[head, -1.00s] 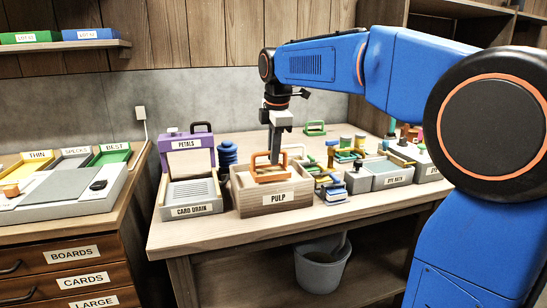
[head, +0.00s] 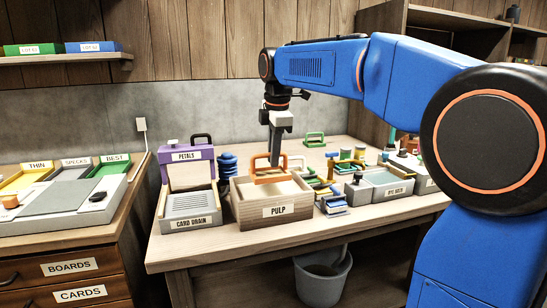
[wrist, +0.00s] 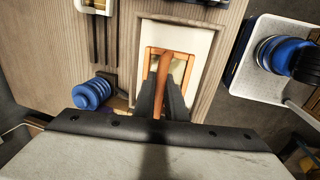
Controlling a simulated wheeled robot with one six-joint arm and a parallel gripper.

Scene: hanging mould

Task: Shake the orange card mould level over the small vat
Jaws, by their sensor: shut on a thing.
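The orange card mould (head: 270,180) hangs upright-handled over the small wooden vat labelled PULP (head: 284,210), its frame at about rim height inside the opening. My gripper (head: 276,154) is shut on the mould's orange handle from above. In the wrist view the two dark fingers (wrist: 161,98) close on the orange handle bar, and the mould's frame (wrist: 192,72) lies within the vat's pale opening. The mould looks about level in the head view. The pulp surface is pale; whether the mould touches it I cannot tell.
A bucket (head: 322,278) stands below.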

